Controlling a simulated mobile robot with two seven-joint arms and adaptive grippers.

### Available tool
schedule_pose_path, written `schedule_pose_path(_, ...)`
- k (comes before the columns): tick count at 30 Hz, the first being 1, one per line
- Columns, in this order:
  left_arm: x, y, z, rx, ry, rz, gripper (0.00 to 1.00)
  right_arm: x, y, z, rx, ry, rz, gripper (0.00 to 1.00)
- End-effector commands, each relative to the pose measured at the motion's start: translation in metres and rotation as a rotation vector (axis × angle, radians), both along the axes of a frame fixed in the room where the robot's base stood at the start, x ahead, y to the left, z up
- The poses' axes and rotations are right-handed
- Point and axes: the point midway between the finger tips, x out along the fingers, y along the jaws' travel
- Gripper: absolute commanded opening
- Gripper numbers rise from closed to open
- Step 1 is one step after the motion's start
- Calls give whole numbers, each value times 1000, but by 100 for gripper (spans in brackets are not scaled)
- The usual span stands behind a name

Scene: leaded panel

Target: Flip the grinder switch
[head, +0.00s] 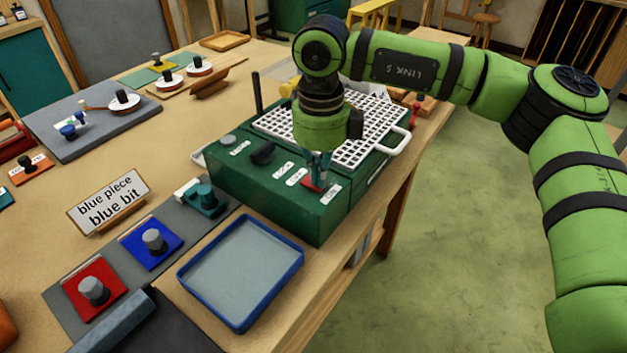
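The grinder is a dark green box (318,222) at the table's right edge, with a white grid (371,147) on top. Its front panel carries white labels, a black knob (262,154) and a red switch (309,186). My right gripper (319,181) points down over the panel, its fingertips at or just above the red switch. I cannot tell whether they touch it. The gripper's wrist hides part of the grid, and the fingers are too small to show whether they are open or shut. My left gripper is not in view.
A blue-rimmed tray (247,325) lies in front of the grinder. Left of it are a blue pad (168,257) and a red pad (113,311) with grey knobs, and a sign (110,203). A black post (257,94) stands behind the grinder. Open floor lies right of the table.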

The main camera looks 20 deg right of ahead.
Motion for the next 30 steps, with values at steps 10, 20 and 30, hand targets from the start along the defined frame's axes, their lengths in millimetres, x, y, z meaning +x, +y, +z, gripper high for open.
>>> schedule_pose_path(10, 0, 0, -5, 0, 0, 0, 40, 0, 0, -6, 0, 0, 0, 0)
schedule_pose_path(20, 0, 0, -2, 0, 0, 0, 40, -1, 0, -3, -1, 3, 0, 0)
schedule_pose_path(30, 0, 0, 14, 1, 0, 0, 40, 0, 0, 26, -1, 1, 0, 0)
